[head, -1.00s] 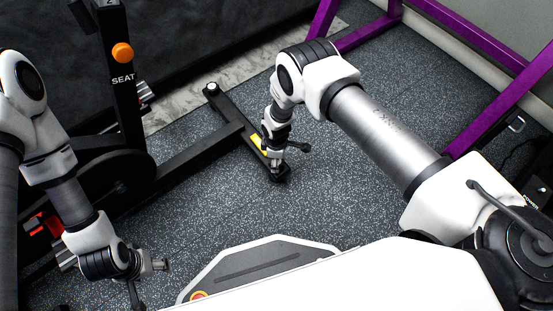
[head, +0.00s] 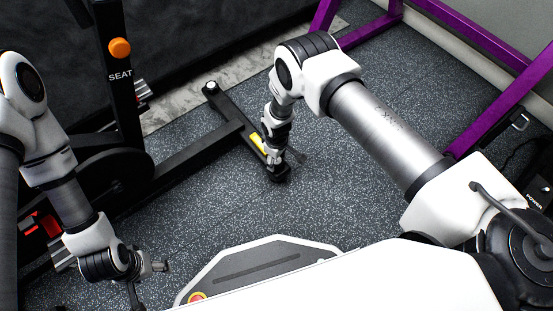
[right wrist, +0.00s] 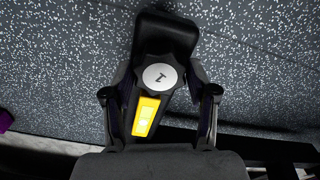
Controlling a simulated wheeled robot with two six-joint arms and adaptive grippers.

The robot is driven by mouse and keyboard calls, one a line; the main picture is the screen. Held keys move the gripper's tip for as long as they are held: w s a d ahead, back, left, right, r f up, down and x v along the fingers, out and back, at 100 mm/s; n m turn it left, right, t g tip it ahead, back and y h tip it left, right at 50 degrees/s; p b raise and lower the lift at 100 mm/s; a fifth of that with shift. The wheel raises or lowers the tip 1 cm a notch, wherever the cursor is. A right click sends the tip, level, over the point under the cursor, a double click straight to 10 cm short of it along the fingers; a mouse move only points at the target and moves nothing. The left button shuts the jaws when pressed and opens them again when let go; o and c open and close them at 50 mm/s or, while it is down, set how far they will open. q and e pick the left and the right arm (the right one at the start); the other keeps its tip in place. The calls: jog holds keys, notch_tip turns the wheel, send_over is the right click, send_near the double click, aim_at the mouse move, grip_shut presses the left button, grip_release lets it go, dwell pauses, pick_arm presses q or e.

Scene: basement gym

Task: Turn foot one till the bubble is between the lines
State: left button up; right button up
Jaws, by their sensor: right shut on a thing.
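Foot one is a black knob with a white disc marked 1 (right wrist: 159,76) at the end of the bike's black stabiliser bar (head: 232,118). In the right wrist view my right gripper (right wrist: 160,84) has a finger on each side of the knob and is shut on it. In the head view my right gripper (head: 275,166) points down at the bar's near end and hides the knob. A yellow level (right wrist: 146,116) lies beside the knob. A pale bubble shows towards its lower end; its lines are too small to tell. My left gripper (head: 158,267) is away at lower left; its jaws are unclear.
The bike's upright post (head: 118,75) with an orange seat knob (head: 120,47) stands at left. A purple frame (head: 505,105) stands at right. Speckled floor (head: 340,195) is clear between my right gripper and the frame.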

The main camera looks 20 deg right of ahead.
jog(key=shift+m+b, duration=0.3)
jog(key=shift+m, duration=1)
jog(key=o, duration=1.2)
jog(key=shift+c, duration=0.2)
notch_tip(320, 180, up, 12)
